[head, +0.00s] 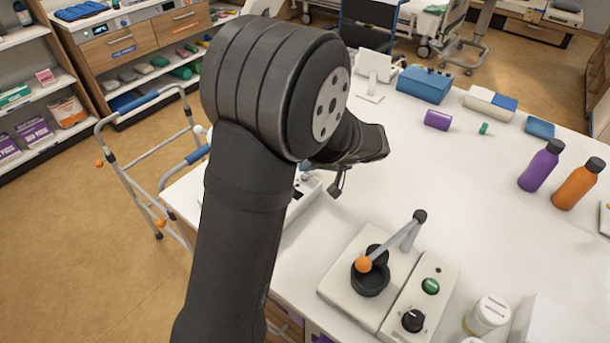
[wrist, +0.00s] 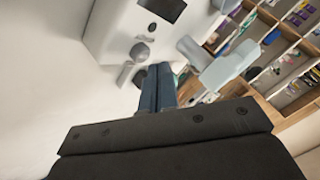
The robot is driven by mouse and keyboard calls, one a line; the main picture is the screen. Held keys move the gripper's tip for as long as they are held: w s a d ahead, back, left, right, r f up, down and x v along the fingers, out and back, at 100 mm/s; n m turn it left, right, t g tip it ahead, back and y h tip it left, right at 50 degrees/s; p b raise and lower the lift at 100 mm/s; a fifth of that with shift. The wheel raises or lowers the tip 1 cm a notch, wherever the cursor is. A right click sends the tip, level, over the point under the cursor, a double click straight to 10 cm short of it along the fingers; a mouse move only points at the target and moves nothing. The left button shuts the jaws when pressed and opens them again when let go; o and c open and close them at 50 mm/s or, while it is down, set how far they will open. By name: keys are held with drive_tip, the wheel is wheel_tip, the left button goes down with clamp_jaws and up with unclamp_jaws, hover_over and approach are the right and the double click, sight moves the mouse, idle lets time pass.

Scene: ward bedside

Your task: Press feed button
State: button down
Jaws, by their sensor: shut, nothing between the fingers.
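My gripper (head: 337,188) is over the left part of the white table, beside a white device (head: 304,193) that my arm mostly hides. In the wrist view my gripper (wrist: 158,72) is shut and empty. Its fingertips are at the lower front of a white device (wrist: 108,35) with a dark screen (wrist: 163,8), a grey knob (wrist: 139,50) and a dark round part (wrist: 140,78) partly behind the fingers. I see no readable label for a feed button, and cannot tell whether the tips touch anything.
A control box with a green button (head: 430,286) and black knob (head: 413,320) stands by an orange-ball lever (head: 363,264) at the front right. Purple (head: 540,168) and orange (head: 577,184) bottles stand behind. A walker (head: 140,185) is left of the table. The table's middle is clear.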

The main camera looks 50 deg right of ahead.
drive_tip(key=shift+f, duration=0.1)
idle(0.4)
drive_tip(key=shift+f, duration=0.35)
drive_tip(key=shift+f, duration=0.45)
idle(0.6)
drive_tip(key=shift+r, duration=0.9)
drive_tip(key=shift+r, duration=2.5)
drive_tip(key=shift+f, duration=0.1)
